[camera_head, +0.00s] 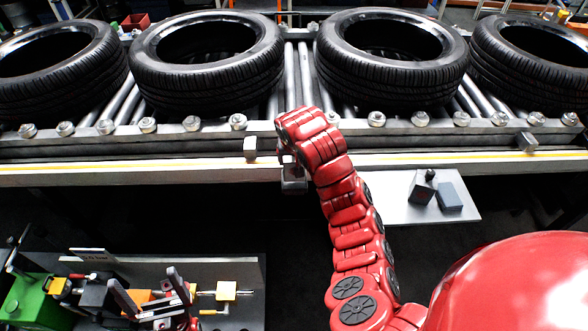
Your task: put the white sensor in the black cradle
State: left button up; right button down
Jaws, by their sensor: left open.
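A small whitish block (250,148), which looks like the white sensor, is at the conveyor's front edge, left of my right arm's end. A dark bracket-like piece (293,184) shows just below that arm's end; I cannot tell whether it is the black cradle or part of my gripper. My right gripper (287,160) is mostly hidden by its own red arm, so its jaws cannot be made out. My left gripper (142,278) is at the lower left above a work shelf, its two dark fingers apart, well away from the whitish block.
Several black tyres, one at centre left (207,80), lie on the roller conveyor (300,75). A grey shelf (400,205) at the right holds a dark bottle (422,188) and a blue-grey block (450,196). A green box (30,302) and small fittings crowd the lower left.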

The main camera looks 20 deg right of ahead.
notch_tip(320, 180, down, 3)
jog(key=shift+f+p, duration=0.15)
jog(key=shift+p, duration=0.65)
jog(key=shift+f, duration=0.1)
jog(key=shift+f, duration=0.15)
grip_release()
